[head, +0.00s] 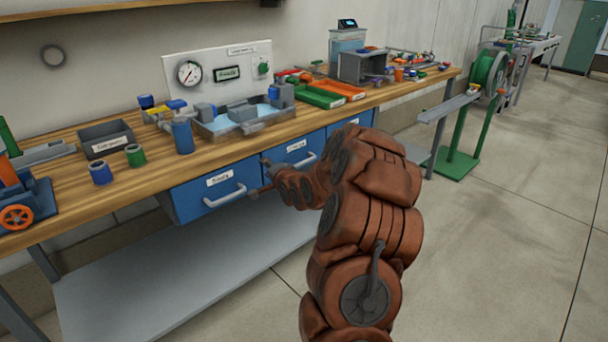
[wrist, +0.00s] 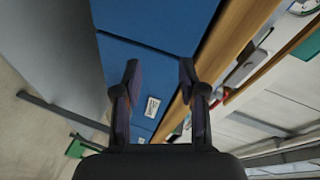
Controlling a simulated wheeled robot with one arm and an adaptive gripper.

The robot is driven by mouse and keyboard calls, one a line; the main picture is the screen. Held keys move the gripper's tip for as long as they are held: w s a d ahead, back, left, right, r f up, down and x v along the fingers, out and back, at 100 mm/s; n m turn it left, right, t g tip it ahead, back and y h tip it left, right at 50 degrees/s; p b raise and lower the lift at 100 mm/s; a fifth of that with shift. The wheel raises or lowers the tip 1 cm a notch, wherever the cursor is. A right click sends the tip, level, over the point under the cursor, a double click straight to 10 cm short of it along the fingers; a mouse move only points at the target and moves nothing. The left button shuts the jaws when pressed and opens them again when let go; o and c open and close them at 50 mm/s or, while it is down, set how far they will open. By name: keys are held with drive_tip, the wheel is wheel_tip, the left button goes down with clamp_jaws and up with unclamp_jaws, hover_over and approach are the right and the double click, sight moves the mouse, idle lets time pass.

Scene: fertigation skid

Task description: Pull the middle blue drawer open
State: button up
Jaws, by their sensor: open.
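The bench has blue drawers under its top. The middle blue drawer (head: 314,141) looks shut, with a white label and a pale bar handle (head: 307,161). My arm hides part of its lower front. My gripper (head: 259,178) is open and empty, its fingers apart near the boundary between the left and middle drawers. In the wrist view my gripper (wrist: 160,72) shows both fingers spread before the blue fronts. A labelled front, seemingly the middle drawer (wrist: 139,92), lies between and beyond them. No handle is clear there, and I cannot tell how far the fingers are from the fronts.
The left blue drawer (head: 185,204) with its bar handle (head: 226,196) is close to my gripper. The right drawer (head: 352,121) is partly behind my arm. A grey lower shelf (head: 150,290) runs underneath. The wooden bench top (head: 220,158) overhangs the drawers and holds several parts.

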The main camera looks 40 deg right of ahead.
drive_tip(key=s+d+f+m+t+h+b, duration=0.1)
drive_tip(key=d+f+m+t+h+b, duration=0.2)
drive_tip(key=d, duration=0.4)
drive_tip(key=m+h+b, duration=0.1)
drive_tip(key=m+b, duration=0.1)
drive_tip(key=m, duration=0.1)
approach(304, 161)
drive_tip(key=x, duration=0.3)
drive_tip(key=shift+f+x, duration=0.25)
drive_tip(key=shift+x, duration=1.5)
drive_tip(key=shift+f+x, duration=0.2)
drive_tip(key=shift+x, duration=1.6)
drive_tip(key=shift+d, duration=0.1)
clamp_jaws()
